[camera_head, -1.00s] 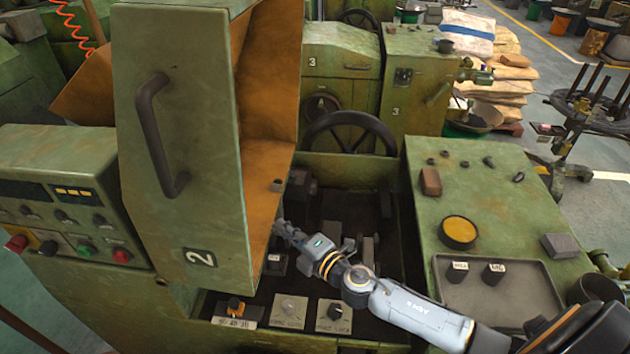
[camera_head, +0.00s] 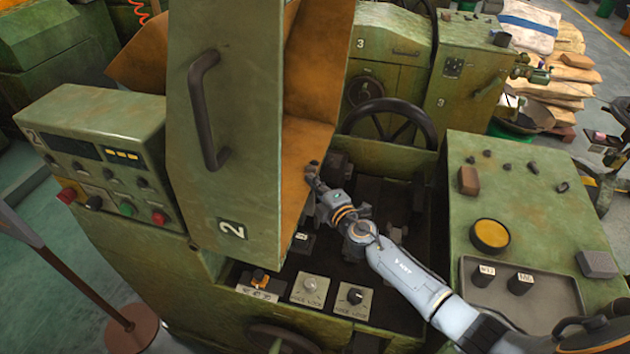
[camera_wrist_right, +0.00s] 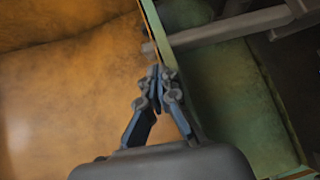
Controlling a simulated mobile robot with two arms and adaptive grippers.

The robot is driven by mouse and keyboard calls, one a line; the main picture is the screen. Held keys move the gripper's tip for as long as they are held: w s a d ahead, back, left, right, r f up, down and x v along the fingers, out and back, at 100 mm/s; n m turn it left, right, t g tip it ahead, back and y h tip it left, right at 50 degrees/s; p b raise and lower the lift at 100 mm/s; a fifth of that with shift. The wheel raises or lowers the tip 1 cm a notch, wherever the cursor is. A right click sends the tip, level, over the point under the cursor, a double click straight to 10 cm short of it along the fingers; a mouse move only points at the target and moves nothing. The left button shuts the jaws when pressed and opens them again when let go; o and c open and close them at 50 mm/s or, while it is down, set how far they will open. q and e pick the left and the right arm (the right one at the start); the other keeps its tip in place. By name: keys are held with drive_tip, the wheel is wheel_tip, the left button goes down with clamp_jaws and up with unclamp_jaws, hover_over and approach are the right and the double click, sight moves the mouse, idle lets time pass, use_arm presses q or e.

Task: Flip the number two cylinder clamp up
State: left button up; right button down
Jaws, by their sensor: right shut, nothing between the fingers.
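The machine marked 2 (camera_head: 232,229) stands in the middle of the head view with its tall green cover raised. My right gripper (camera_head: 312,174) reaches into the opening beside the cover's orange inner face. It is shut and empty. A small grey rod end (camera_head: 313,162) shows just above the fingertips. In the right wrist view, a grey bar (camera_wrist_right: 230,27) crosses the top, and its blunt end lies just above the closed fingertips (camera_wrist_right: 157,76). I cannot tell whether they touch, or whether this bar is the cylinder clamp. My left gripper is out of view.
A control box (camera_head: 95,150) stands at the left. Knobs on small plates (camera_head: 309,287) line the machine's front. A green bench (camera_head: 545,215) with a grey tray (camera_head: 545,300) flanks my right arm. A black handwheel (camera_head: 395,112) is behind the opening.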

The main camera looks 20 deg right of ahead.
drive_tip(key=shift+w+d, duration=0.35)
drive_tip(key=shift+w, duration=0.05)
